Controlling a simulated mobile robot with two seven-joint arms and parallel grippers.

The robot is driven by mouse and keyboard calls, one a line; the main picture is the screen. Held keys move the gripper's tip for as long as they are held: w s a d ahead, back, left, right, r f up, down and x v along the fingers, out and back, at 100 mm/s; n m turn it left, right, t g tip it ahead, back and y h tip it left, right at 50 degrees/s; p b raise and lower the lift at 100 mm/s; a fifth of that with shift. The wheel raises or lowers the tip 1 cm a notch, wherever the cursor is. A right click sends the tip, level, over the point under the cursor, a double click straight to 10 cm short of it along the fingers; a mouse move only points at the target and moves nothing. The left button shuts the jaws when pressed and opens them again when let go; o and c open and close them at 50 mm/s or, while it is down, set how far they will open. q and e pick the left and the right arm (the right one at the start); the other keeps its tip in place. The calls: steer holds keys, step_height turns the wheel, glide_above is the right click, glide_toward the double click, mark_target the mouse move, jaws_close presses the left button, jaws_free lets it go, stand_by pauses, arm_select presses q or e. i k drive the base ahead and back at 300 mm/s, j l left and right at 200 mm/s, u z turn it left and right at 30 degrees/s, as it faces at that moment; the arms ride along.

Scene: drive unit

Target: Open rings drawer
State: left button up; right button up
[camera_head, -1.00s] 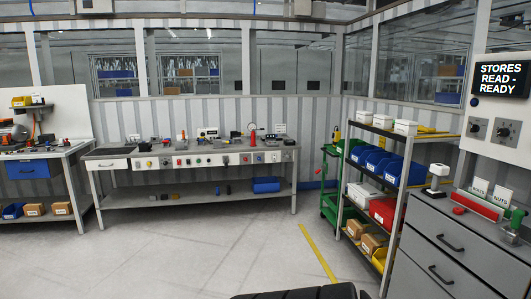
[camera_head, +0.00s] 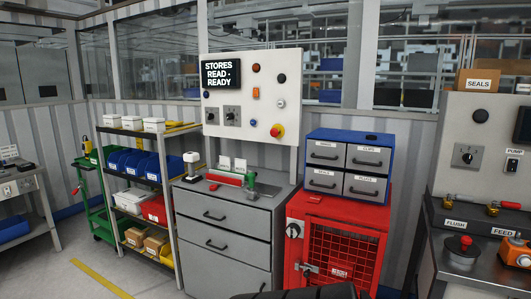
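A blue cabinet (camera_head: 346,132) with several small grey drawers stands on top of a red cabinet. Its top left drawer (camera_head: 325,152), top right drawer (camera_head: 368,159) and lower right drawer (camera_head: 364,188) all look shut, and so does the one at lower left. The top right label seems to read CLIPS. The other labels are too small to read surely, so I cannot tell for certain which drawer is the rings drawer.
The red cabinet (camera_head: 297,211) has a mesh door and a latch. A grey drawer cabinet (camera_head: 228,252) stands to its left, beside a shelf rack (camera_head: 132,133) with bins. A bench with FLUSH and FEED labels (camera_head: 478,226) is at right. Clear floor shows at lower left.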

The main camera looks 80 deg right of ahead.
mark_target(332, 154)
steer(key=z, duration=1.75)
